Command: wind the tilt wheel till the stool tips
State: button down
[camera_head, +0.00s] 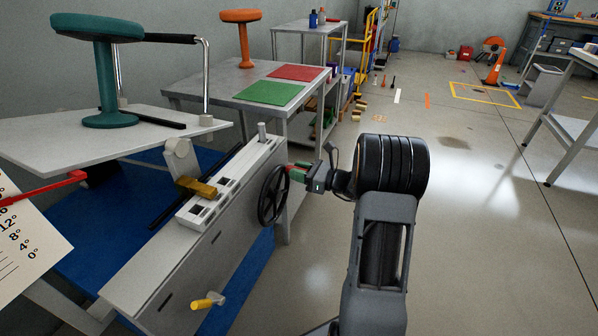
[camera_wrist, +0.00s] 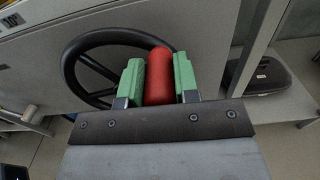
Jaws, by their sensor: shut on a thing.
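The teal stool (camera_head: 104,75) stands on the grey tilt plate (camera_head: 45,140) at the left, its base on the plate. The black tilt wheel (camera_head: 272,195) is on the end of the grey bench frame. It also shows in the wrist view (camera_wrist: 88,60). My gripper (camera_head: 300,174) is at the wheel's right side. Its green fingers are shut on the red wheel handle (camera_wrist: 159,76), one on each side. A red pointer (camera_head: 45,187) reaches over the white degree scale (camera_head: 25,262), above the 12° mark. The scale's left part is cut off.
A black stop bar (camera_head: 155,124) lies on the plate beside the stool. A yellow-handled knob (camera_head: 207,300) sticks out of the frame below. Behind stands a table (camera_head: 215,82) with an orange stool (camera_head: 240,38), green mat and red mat. The floor at right is mostly clear.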

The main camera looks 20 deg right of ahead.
jog(key=shift+p, duration=0.35)
jog(key=shift+w+d+m+p, duration=0.15)
jog(key=shift+m+p, duration=0.35)
jog(key=shift+p, duration=0.15)
jog(key=shift+w+d+f+m+p, duration=0.2)
jog(key=shift+f+m+p, duration=0.1)
jog(key=shift+p, duration=0.25)
jog(key=shift+w+d+f+m+p, duration=0.1)
jog(key=shift+d+f+m+p, duration=0.05)
jog(key=shift+f+m+p, duration=0.3)
jog(key=c, duration=0.9)
grip_release()
jog(key=shift+o, duration=0.2)
